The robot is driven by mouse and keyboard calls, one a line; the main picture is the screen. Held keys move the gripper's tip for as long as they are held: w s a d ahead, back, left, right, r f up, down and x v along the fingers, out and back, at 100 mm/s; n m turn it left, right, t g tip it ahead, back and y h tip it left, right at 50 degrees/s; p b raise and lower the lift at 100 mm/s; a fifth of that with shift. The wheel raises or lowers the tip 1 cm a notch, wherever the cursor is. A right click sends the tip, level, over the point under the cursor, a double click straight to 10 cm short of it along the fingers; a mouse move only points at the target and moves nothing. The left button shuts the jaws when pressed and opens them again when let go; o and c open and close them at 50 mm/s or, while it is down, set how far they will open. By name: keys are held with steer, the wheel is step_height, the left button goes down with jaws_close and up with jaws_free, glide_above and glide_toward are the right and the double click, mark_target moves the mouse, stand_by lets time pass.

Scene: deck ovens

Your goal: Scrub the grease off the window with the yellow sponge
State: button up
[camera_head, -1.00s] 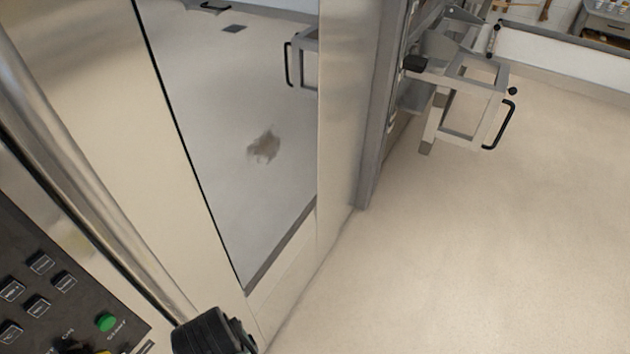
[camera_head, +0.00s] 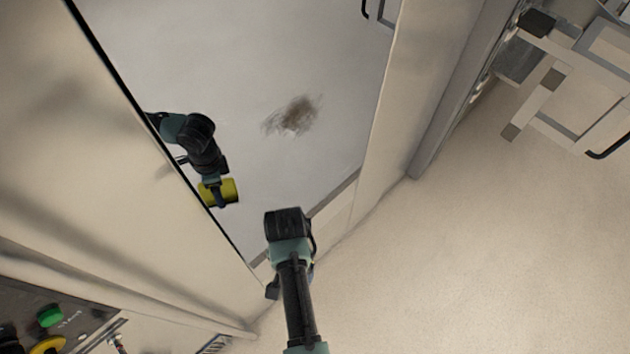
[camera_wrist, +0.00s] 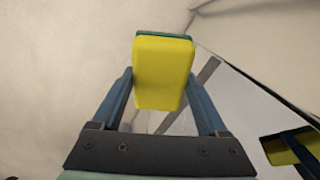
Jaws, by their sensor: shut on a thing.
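The window (camera_head: 250,60) is a tall, reflective pane in the head view, with a brown grease smudge (camera_head: 293,115) near its middle. In the wrist view my gripper (camera_wrist: 160,85) is shut on the yellow sponge (camera_wrist: 163,72), which has a green layer along its far edge. My arm (camera_head: 300,300) reaches up in front of the pane's lower end, below the smudge. The arm's wrist hides most of the gripper and sponge in the head view. The sponge is mirrored in the pane, apart from its reflection.
A control panel (camera_head: 50,320) with a green button is at the bottom left. A metal frame with black handles (camera_head: 575,80) stands at the upper right. The beige floor (camera_head: 500,260) at the lower right is clear.

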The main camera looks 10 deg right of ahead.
steer(key=m, duration=0.1)
steer(key=w+m+y, duration=0.1)
steer(key=shift+w+r+m+g, duration=0.1)
steer(key=shift+r+m+g, duration=0.05)
steer(key=shift+m+g, duration=0.25)
steer(key=r+m+y, duration=0.1)
steer(key=m, duration=0.1)
steer(key=w+r+m+y, duration=0.1)
steer(key=r+m+y, duration=0.1)
steer(key=m, duration=0.1)
steer(key=w+r+m+y, duration=0.1)
steer(key=m, duration=0.1)
steer(key=shift+w+r+y, duration=0.1)
steer(key=shift+r+y, duration=0.05)
steer(key=shift+y, duration=0.25)
step_height(320, 180, up, 6)
steer(key=w+m+t+y, duration=0.2)
steer(key=m+t+y, duration=0.25)
steer(key=m, duration=0.35)
steer(key=m+t, duration=0.6)
steer(key=t, duration=0.4)
glide_toward(267, 149)
steer(key=shift+h, duration=0.35)
steer(key=b+x, duration=0.2)
steer(key=x, duration=0.2)
steer(key=shift+a, duration=0.3)
steer(key=shift+x, duration=0.9)
